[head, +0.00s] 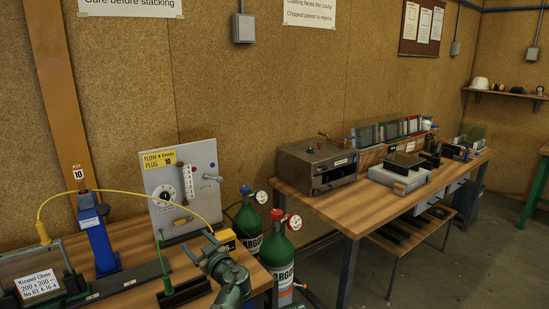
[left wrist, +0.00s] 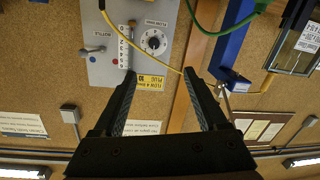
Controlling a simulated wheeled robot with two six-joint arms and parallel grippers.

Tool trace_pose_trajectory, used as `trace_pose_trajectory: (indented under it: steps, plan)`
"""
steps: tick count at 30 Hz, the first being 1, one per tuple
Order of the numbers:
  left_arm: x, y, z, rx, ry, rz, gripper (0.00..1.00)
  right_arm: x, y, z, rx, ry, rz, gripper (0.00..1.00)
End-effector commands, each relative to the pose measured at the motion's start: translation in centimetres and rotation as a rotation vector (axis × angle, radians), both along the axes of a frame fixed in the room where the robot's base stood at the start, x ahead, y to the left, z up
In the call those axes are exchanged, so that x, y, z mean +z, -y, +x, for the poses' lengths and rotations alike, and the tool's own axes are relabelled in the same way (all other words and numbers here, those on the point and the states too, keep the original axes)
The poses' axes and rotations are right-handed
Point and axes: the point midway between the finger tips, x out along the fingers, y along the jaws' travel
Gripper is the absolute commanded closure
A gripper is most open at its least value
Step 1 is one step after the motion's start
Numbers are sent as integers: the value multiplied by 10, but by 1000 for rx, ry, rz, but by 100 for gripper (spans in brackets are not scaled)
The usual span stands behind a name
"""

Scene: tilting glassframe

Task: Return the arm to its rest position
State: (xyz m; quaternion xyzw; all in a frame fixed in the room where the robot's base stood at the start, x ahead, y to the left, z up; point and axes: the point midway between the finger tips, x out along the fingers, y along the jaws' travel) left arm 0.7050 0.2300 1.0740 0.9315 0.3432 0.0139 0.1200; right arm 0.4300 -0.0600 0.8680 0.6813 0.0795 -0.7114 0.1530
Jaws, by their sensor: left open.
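My left gripper (head: 203,246) is at the lower middle of the head view, over the right part of the near bench and in front of the grey flow panel (head: 175,185). In the left wrist view the two dark fingers of the gripper (left wrist: 161,76) are spread apart with nothing between them. The gripper appears apart from the panel. My right gripper is not in view.
A blue post (head: 101,240) and a framed glass with a label (head: 40,284) stand on the near bench at left. A yellow hose (head: 130,195) arches over it. Green gas cylinders (head: 280,255) stand between the benches. The far bench (head: 345,207) holds a metal oven (head: 317,165).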

Motion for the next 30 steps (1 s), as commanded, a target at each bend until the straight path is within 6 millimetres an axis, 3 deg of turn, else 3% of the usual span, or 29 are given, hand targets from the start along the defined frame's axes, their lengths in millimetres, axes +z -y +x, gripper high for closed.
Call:
trace_pose_trajectory:
  steps: [8, 17, 20, 24, 30]
  plan:
    - [-25, 1, -22, 40, -159, -7, 25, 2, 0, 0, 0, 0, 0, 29]
    - [-82, 17, -71, 35, -536, -30, 25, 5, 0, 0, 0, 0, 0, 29]
    - [-112, 34, -101, -24, -755, -43, 25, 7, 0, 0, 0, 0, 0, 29]
    - [-156, 75, -159, -224, -1131, -59, 25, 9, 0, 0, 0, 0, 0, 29]
    - [-187, 134, -232, -617, -1511, -61, 25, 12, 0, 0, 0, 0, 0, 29]
